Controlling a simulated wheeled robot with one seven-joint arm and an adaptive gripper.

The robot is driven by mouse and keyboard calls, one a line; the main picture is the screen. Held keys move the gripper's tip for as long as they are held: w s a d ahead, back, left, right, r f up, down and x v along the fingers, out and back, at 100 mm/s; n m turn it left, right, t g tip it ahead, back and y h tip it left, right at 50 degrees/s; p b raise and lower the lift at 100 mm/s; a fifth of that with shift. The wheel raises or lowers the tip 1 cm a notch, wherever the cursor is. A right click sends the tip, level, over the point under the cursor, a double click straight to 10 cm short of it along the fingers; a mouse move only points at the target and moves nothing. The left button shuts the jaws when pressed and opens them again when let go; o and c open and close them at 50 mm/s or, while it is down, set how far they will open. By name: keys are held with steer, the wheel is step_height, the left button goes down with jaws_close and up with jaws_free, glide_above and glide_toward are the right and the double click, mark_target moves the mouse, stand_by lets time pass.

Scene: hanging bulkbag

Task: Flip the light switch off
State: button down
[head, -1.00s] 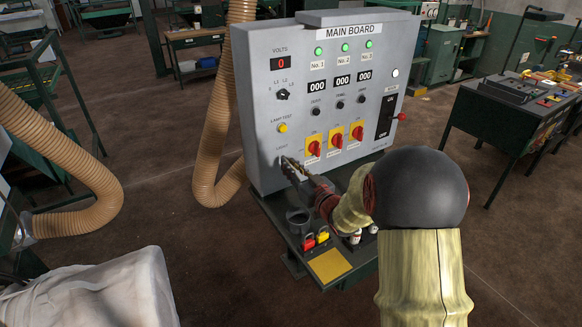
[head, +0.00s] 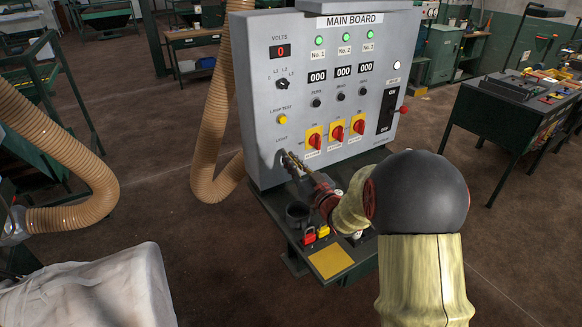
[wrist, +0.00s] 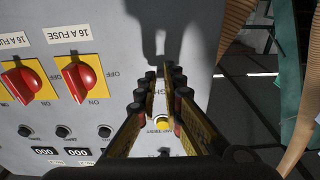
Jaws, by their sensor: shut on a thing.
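The grey main board (head: 300,95) stands on a dark green stand. Its "LIGHT" label (head: 281,140) is low on the left side of the face, below the yellow lamp test button (head: 283,119). My gripper (head: 287,157) reaches the board from the right, its tips at the spot just below this label. In the wrist view my gripper (wrist: 166,72) has its fingers close together, shut on the light switch, with part of the label showing between them. The switch itself is hidden by the fingertips, so its position cannot be read.
Red rotary knobs on yellow plates (head: 337,133) sit right of my gripper. A dark cup (head: 298,213) and red and yellow padlocks (head: 315,234) are on the stand below. A tan hose (head: 210,130) hangs left of the board. A white bag (head: 90,290) is at front left.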

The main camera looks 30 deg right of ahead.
steer(key=f+t+b, duration=0.1)
steer(key=b, duration=0.3)
steer(key=shift+w+t, duration=0.1)
steer(key=shift+t, duration=0.2)
steer(key=shift+r+b, duration=0.1)
steer(key=shift+b, duration=0.25)
steer(key=c, duration=2)
jaws_free()
steer(key=shift+o, duration=0.4)
steer(key=shift+r, duration=0.1)
step_height(320, 180, up, 10)
steer(key=shift+f, duration=0.1)
